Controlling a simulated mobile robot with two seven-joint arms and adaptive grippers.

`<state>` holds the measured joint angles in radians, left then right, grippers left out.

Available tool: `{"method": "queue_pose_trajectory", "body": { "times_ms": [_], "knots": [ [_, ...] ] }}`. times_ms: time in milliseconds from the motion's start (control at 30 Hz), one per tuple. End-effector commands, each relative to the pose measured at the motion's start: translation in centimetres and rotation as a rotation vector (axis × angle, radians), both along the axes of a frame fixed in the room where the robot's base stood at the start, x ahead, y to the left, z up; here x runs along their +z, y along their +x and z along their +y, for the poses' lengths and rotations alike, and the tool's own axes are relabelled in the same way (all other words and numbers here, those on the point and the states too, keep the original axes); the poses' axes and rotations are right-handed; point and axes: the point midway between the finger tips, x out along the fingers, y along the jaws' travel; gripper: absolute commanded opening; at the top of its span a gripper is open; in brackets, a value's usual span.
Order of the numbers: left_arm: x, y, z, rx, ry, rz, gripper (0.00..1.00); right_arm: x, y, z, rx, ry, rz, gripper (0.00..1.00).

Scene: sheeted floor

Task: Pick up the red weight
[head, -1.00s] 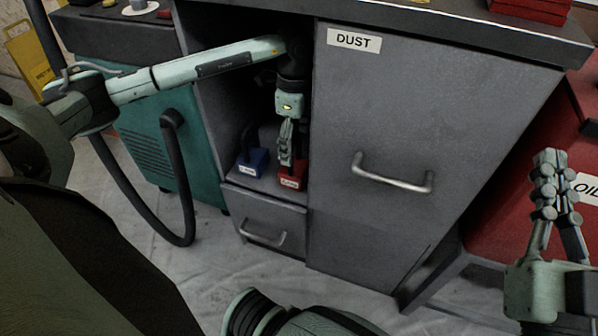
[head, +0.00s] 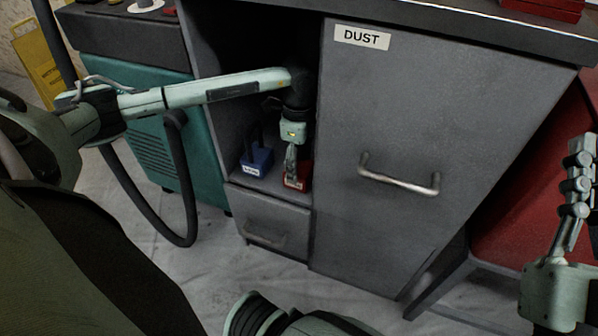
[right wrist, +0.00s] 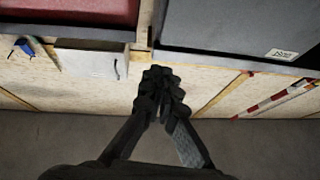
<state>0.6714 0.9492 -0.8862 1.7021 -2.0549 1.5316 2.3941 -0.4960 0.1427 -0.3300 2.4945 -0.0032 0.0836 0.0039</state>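The red weight (head: 304,174) with a white label sits on the shelf of the open compartment in the grey cabinet, at its right side. My left gripper (head: 291,180) points down at the red weight and overlaps it in the head view. Its fingers hide the weight's handle, and I cannot tell whether they are closed on it. My right gripper (head: 580,150) is at the right edge, away from the weight. It also shows in the right wrist view (right wrist: 162,78), with its fingertips together and nothing between them.
A blue weight (head: 257,162) stands left of the red one on the same shelf. The cabinet door marked DUST (head: 400,120) is right of the compartment, and a drawer (head: 268,222) is below. A teal machine (head: 160,150) with a black hose stands left.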

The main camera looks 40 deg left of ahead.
Motion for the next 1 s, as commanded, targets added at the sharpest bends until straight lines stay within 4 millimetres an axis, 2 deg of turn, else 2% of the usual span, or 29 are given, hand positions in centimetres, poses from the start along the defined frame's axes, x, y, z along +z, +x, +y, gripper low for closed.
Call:
{"method": "queue_pose_trajectory", "body": {
  "times_ms": [67, 433, 767, 1000],
  "knots": [
    [0.0, 0.0, 0.0, 0.0, 0.0, 0.0, 0.47, 0.0, 0.0, 0.0, 0.0, 0.0, 0.0, 0.0],
    [0.0, 0.0, 0.0, 0.0, 0.0, 0.0, 0.02, 0.0, 0.0, 0.0, 0.0, 0.0, 0.0, 0.0],
    [0.6, 0.2, 0.0, 0.0, -0.002, -0.007, 0.02, 0.1, 0.0, 0.0, 0.0, -0.001, 0.003, 0.0],
    [2.5, 0.2, 0.0, -0.001, -0.001, -0.008, 0.02, -0.4, 0.4, 0.2, 0.003, -0.016, 0.047, 0.0]
  ]
}}
